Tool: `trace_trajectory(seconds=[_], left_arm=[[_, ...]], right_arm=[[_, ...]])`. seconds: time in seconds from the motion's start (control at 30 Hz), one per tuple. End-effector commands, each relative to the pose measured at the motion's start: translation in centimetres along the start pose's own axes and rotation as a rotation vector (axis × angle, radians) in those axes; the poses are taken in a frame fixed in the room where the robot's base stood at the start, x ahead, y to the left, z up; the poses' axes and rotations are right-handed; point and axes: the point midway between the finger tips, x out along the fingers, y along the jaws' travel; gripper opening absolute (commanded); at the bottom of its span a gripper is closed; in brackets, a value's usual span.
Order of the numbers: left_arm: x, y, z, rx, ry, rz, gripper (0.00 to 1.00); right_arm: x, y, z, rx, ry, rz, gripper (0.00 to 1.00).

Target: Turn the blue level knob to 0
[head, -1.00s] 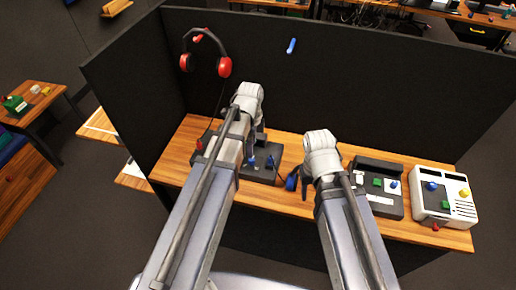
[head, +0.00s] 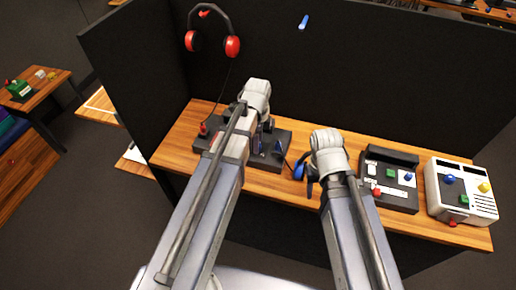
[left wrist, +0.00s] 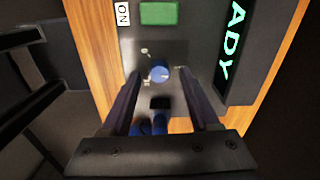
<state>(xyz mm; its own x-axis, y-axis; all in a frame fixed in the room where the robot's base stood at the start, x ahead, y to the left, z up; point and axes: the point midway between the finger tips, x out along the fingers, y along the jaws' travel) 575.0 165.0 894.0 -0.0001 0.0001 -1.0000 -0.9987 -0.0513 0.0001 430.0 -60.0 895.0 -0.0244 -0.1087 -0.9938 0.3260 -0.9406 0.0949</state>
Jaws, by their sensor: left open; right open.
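A blue knob (left wrist: 159,73) with a pale mark on its face sits on a dark panel (left wrist: 180,52) in the left wrist view. Small pale marks lie beside it, too small to read. My left gripper (left wrist: 161,82) is open, with its fingers to either side of the knob in the picture; I cannot tell whether they touch it. In the head view my left arm partly hides this dark panel (head: 236,157), which stands on the wooden desk. My right gripper (head: 309,186) is open near the desk's front edge, beside a blue item (head: 299,171).
A second dark panel (head: 402,202) and a white panel (head: 440,190) stand to the right. Red headphones (head: 232,46) hang on the dark partition (head: 390,75).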

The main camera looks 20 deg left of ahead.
Motion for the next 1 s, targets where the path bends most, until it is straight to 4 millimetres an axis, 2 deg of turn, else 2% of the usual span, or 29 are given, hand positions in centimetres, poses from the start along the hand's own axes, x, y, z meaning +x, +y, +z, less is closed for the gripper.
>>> trace_trajectory(seconds=[0.03, 0.1, 0.4, 0.9, 1.0], left_arm=[[0.85, 0.0, 0.0, 0.0, 0.0, 0.0, 0.61], [1.09, 0.0, 0.0, 0.0, 0.0, 0.0, 0.61], [1.02, 0.0, 0.0, 0.0, 0.0, 0.0, 0.61], [1.02, 0.01, 0.0, 0.0, 0.0, 0.0, 0.05], [1.03, 0.01, 0.0, 0.0, 0.0, 0.0, 0.0]], right_arm=[[0.84, -0.08, -0.05, 0.0, 0.0, 0.0, 0.5], [1.08, -0.1, -0.06, 0.0, 0.0, 0.0, 0.5], [1.01, -0.1, -0.06, 0.0, 0.0, 0.0, 0.5], [1.02, -0.1, -0.06, 0.0, 0.0, 0.0, 0.5], [1.02, -0.1, -0.06, 0.0, 0.0, 0.0, 0.5]])
